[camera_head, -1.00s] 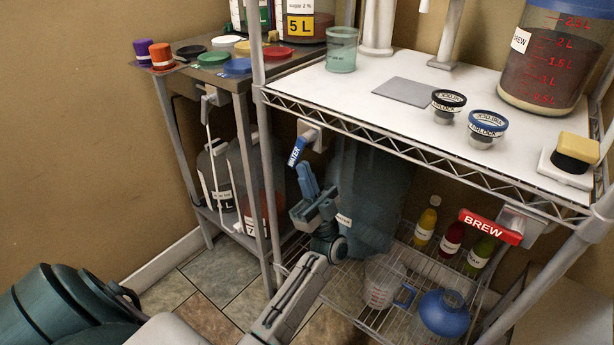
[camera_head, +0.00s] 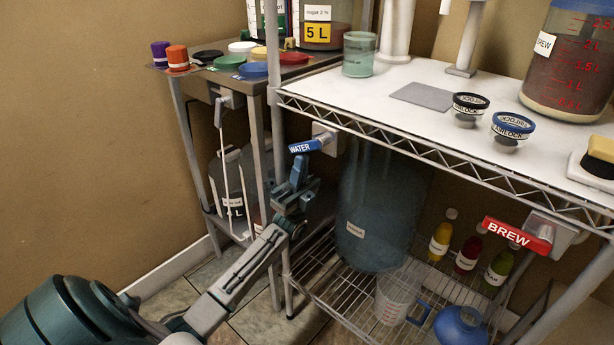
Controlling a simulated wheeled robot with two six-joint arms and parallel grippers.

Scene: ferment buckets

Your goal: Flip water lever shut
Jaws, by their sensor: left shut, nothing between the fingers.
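The blue water lever (camera_head: 308,146), with a white WATER label, sits on a valve under the front edge of the white shelf. It points left and lies nearly level. My left gripper (camera_head: 299,160) is shut and empty, directly below the lever, with its tips pointing up at its underside. The tips look very close to the lever; I cannot tell whether they touch. My right gripper is not in view.
A red BREW lever (camera_head: 516,234) is on the right side of the rack. A large blue-grey carboy (camera_head: 375,215), a measuring jug (camera_head: 398,293) and several bottles stand on the lower wire shelf. A rack post (camera_head: 275,120) is left of the lever.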

